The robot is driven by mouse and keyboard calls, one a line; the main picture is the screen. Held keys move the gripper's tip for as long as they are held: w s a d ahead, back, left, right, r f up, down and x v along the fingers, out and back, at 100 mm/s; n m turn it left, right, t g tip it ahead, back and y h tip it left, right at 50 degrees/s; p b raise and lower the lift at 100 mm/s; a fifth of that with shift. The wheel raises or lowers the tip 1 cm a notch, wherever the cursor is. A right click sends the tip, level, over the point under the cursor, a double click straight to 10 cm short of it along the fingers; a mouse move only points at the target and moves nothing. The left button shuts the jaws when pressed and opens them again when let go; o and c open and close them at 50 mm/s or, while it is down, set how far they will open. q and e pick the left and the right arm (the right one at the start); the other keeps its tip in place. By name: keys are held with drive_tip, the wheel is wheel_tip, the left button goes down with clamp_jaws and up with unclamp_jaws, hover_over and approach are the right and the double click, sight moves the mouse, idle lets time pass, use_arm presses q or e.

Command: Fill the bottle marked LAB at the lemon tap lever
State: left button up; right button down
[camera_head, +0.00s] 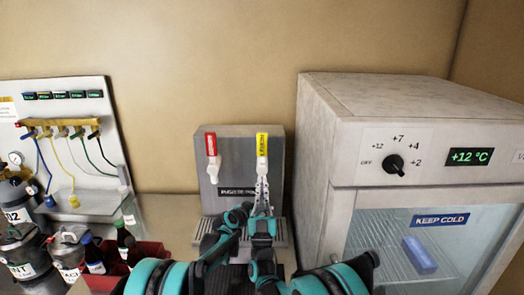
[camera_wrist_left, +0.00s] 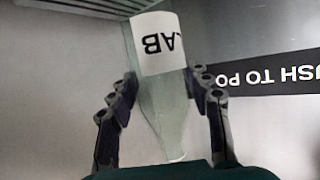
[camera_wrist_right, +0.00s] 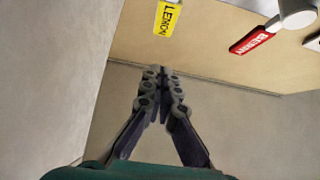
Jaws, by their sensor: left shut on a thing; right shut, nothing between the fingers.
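The tap block (camera_head: 243,150) has a yellow lemon lever (camera_head: 262,146) on the right and a red lever (camera_head: 211,146) on the left. In the right wrist view the lemon lever (camera_wrist_right: 169,20) lies just beyond the tips of my right gripper (camera_wrist_right: 162,70), apart from them in the picture. My right gripper (camera_head: 262,185) is shut and empty, below the lemon lever. My left gripper (camera_head: 240,212) is lower, in front of the tap block. In the left wrist view my left gripper (camera_wrist_left: 163,85) is shut on the clear bottle marked LAB (camera_wrist_left: 160,45). The head view hides the bottle behind my arms.
A drip grate (camera_head: 198,230) juts out at the tap block's base. A fridge (camera_head: 345,165) marked KEEP COLD stands close on the right. A red crate (camera_head: 152,252) with bottles, and kegs (camera_head: 20,248), stand at left below a gas panel (camera_head: 60,140).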

sight(262, 144)
drive_tip(key=x, duration=0.4)
drive_tip(key=w+f+x, duration=0.1)
drive_tip(key=x, duration=0.7)
drive_tip(key=shift+w+f, duration=0.2)
drive_tip(key=shift+w, duration=0.6)
drive_tip(key=shift+w, duration=0.1)
drive_tip(key=w+g, duration=0.1)
drive_tip(key=g, duration=0.1)
drive_tip(key=w+r+g, duration=0.1)
drive_tip(key=shift+g, duration=0.4)
drive_tip(key=shift+w, duration=0.65)
idle(4.5)
